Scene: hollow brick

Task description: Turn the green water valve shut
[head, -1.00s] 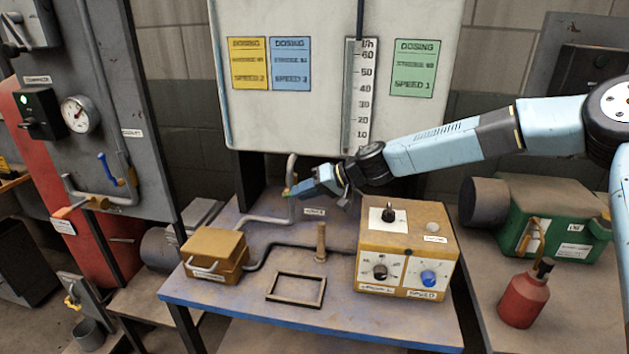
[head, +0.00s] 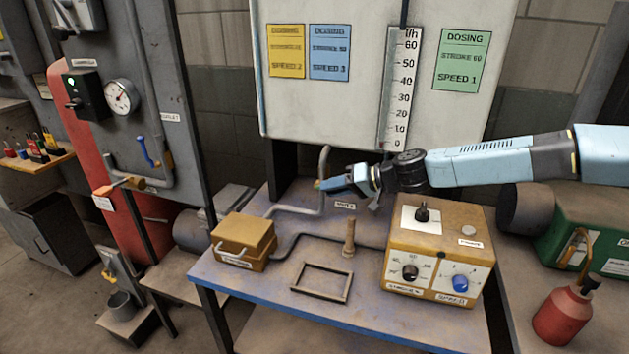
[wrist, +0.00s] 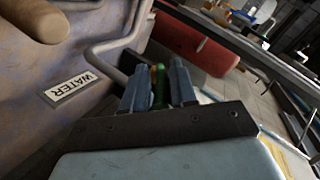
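The green water valve handle (wrist: 159,88) shows in the wrist view as a narrow upright piece between the two blue fingers of my gripper (wrist: 158,80). A WATER label (wrist: 72,88) lies on the bench to its left. In the head view my gripper (head: 322,185) is at the bent grey pipe (head: 324,160) behind the bench's middle, and it mostly hides the valve. The fingers stand a little apart on either side of the handle. I cannot tell whether they press on it.
The bench (head: 275,309) bears a yellow control box (head: 436,250), a smaller yellow box (head: 243,240), an upright peg (head: 349,238) and an empty rectangular frame (head: 321,283). The dosing panel (head: 360,105) stands behind. A red bottle (head: 562,312) is at the right.

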